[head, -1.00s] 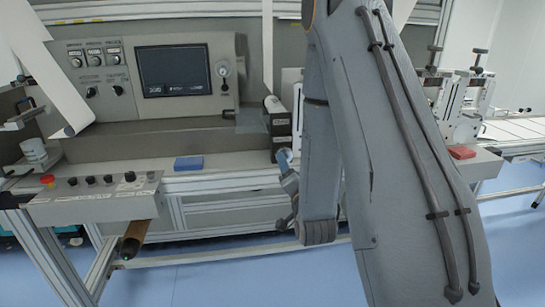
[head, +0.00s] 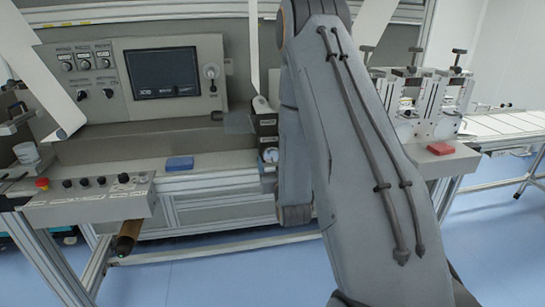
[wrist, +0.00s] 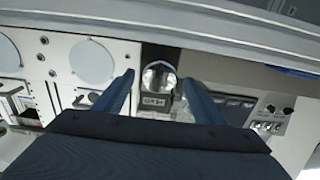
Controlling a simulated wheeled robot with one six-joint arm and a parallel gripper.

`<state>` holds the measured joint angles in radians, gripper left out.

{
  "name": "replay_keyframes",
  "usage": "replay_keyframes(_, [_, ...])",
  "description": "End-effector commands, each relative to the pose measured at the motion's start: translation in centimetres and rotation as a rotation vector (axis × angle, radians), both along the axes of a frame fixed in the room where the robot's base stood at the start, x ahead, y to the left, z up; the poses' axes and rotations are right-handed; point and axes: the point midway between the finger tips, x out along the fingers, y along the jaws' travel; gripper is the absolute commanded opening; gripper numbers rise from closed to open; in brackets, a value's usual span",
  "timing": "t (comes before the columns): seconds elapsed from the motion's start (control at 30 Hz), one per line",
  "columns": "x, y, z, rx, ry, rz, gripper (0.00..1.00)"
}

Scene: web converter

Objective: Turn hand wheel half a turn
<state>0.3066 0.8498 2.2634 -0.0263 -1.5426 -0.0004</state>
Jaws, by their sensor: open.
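In the wrist view, my gripper (wrist: 158,88) has its two blue fingers spread apart, with nothing held between them. A shiny silvery round part (wrist: 158,75) on a dark labelled block shows in the gap between the fingers. I cannot tell for sure whether it is the hand wheel, or whether the fingers touch it. In the head view, my arm hides the gripper. A small round pale part (head: 269,155) sits low on the dark block (head: 265,127) beside my arm. A round knob (head: 211,72) is on the panel right of the screen.
A control box (head: 90,205) with knobs and a red button juts out at left. A blue block (head: 180,163) lies on the ledge, and a red block (head: 440,149) is at right. Pale discs (wrist: 92,62) show in the wrist view. The blue floor ahead is clear.

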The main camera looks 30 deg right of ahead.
Motion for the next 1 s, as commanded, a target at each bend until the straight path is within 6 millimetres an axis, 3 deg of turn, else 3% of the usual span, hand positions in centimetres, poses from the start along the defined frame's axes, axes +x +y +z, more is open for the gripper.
replay_keyframes(0.2, [2.2,-0.6,0.1,0.001,0.0,0.0,0.64])
replay_keyframes(0.53, [2.6,-0.7,0.0,0.001,0.001,0.0,0.64])
replay_keyframes(0.8, [2.5,-0.7,0.0,0.001,0.0,0.0,0.24])
replay_keyframes(1.0, [2.6,-0.7,0.0,0.069,-0.021,0.0,0.24])
